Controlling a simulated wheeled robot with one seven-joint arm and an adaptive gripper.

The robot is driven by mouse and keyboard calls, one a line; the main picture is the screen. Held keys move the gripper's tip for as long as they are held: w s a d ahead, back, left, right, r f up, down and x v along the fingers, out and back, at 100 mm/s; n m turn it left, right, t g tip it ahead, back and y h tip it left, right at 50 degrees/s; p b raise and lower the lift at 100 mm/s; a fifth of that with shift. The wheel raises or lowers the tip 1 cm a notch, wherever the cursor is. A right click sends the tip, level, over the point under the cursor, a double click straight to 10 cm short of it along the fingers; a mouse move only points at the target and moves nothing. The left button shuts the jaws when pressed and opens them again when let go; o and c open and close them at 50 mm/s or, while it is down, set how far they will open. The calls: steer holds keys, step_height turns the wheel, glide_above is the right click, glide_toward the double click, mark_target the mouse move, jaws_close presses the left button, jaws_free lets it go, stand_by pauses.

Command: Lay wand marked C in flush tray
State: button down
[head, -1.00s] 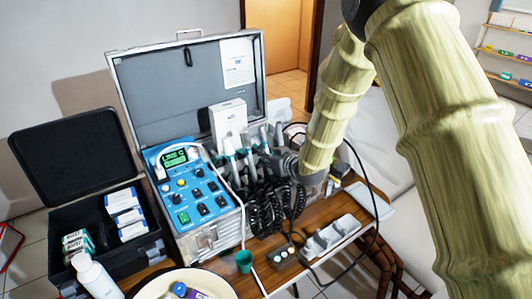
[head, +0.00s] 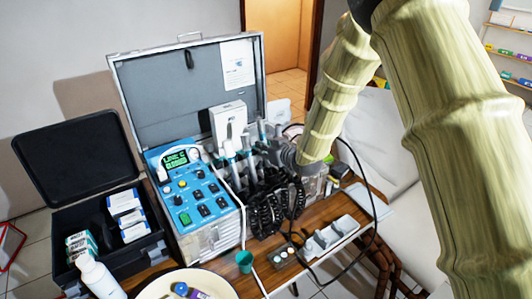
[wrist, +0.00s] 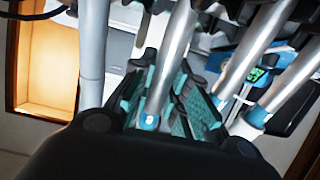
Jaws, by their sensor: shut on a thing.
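Several silver wands (head: 230,150) with blue bands stand in a cluster at the right side of the open case, with black coiled cords (head: 268,210) below. My gripper (head: 268,148) is among their upper parts, partly hidden by the wands and my arm. In the wrist view its teal finger pads (wrist: 190,105) are closed around one silver wand (wrist: 168,65). Other wands stand close on both sides. No letter is readable on the held wand. A pale grey tray-like holder (head: 332,236) lies on the wooden table; I cannot tell whether it is the flush tray.
A blue control panel (head: 193,195) sits in the metal case (head: 160,95). A black box (head: 75,150) stands left. A green cup (head: 244,261) and cream bowl (head: 165,286) are in front. A black cable (head: 368,185) loops at the right.

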mark_target(265, 139)
steer(key=shift+w+a+r+p, duration=0.1)
steer(key=shift+w+r+p, duration=0.15)
steer(key=shift+r, duration=0.35)
steer(key=shift+w+a+r+p, duration=0.15)
steer(key=shift+r+p, duration=0.15)
steer(key=shift+r, duration=0.25)
steer(key=shift+w+a+r+p, duration=0.15)
steer(key=shift+r+p, duration=0.1)
steer(key=shift+r, duration=0.35)
steer(key=shift+d+f, duration=0.1)
